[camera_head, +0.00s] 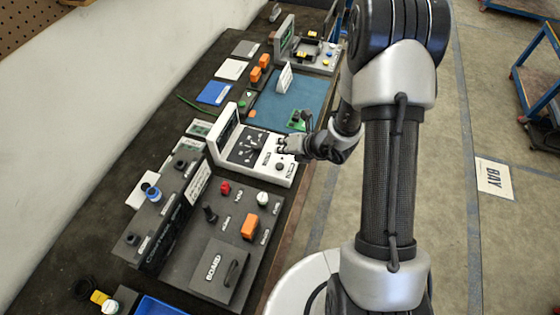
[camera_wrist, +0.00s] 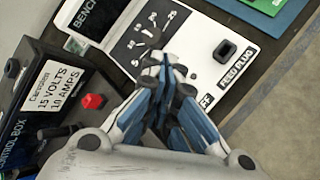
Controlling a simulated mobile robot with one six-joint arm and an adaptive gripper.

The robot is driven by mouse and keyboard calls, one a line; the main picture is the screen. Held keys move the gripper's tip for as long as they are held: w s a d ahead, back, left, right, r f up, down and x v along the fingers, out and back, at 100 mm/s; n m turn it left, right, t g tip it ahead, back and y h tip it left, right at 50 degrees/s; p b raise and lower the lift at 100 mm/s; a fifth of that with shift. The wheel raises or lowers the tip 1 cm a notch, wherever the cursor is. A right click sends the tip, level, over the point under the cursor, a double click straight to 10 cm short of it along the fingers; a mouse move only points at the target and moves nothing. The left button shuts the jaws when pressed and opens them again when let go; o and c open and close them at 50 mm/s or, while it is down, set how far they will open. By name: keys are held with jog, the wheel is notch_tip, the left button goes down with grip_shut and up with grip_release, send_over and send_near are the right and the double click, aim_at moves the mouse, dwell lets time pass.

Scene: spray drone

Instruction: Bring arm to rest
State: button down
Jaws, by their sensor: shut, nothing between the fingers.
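My gripper (camera_head: 284,145) is at the end of my arm, which reaches in from the right over the bench. It hovers over or just at the white bench unit (camera_head: 285,176), near its right part; I cannot tell whether it touches. In the wrist view, my gripper (camera_wrist: 163,75) has its blue-and-white fingers drawn together with nothing between them. The white bench unit (camera_wrist: 200,45) lies under the fingertips there, with a printed dial scale, a black switch and a "FEED PLUG" label. The fingers hide part of its panel.
A dark control box (camera_head: 150,225) and a grey panel (camera_head: 185,262) with knobs and an orange switch stand nearer on the bench. A blue mat (camera_head: 270,118) with a green board (camera_head: 297,121) lies beyond. Open floor (camera_head: 440,200) is to the right.

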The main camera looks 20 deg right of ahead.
jog(key=shift+r, duration=0.25)
dwell(0.3)
jog(key=s+a+r+n+g+y+b, duration=0.1)
jog(key=s+a+r+n+y+b, duration=0.15)
jog(key=a+r+n, duration=0.35)
jog(key=s+a+r+n+g+y+b, duration=0.1)
jog(key=s+a+r+n, duration=0.25)
jog(key=r+n, duration=0.45)
jog(key=s+a+r+n+g+h+b, duration=0.1)
jog(key=s+r+n, duration=0.1)
jog(key=s+n, duration=0.35)
jog(key=s+a+r+n+g+b, duration=0.1)
jog(key=s+r+n+g, duration=0.15)
jog(key=s+n, duration=0.3)
jog(key=s+d+r+n+t+h+b, duration=0.1)
jog(key=s+d+n+t+h+b, duration=0.1)
jog(key=s+d+n+h, duration=0.5)
jog(key=shift+s+d+r+n+b, duration=0.3)
jog(key=shift+s+d+n+b, duration=0.2)
jog(key=shift+s+d+n, duration=2.15)
jog(key=shift+w+a+n, duration=0.5)
jog(key=shift+a+n, duration=0.15)
jog(key=shift+a, duration=0.15)
